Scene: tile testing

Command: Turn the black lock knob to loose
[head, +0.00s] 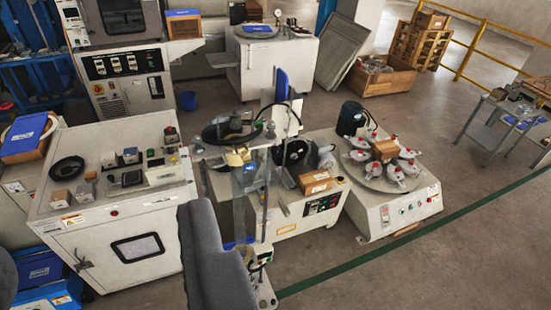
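I cannot make out a black lock knob for certain; at this distance the small parts are too small to tell. A tall stand (283,120) with a clear column rises in the middle of the view. A black round disc (222,133) sits near the top of its column, with a yellowish block (236,157) just under it. Small black fittings show lower on the stand, too small to tell apart. I do not see my gripper's fingers in this view.
A dark grey padded shape (213,260) blocks part of the front. A white cabinet (130,225) with small instruments stands at left. A turntable machine (402,210) stands right of the stand. Open floor (440,265) lies at lower right, crossed by a green line.

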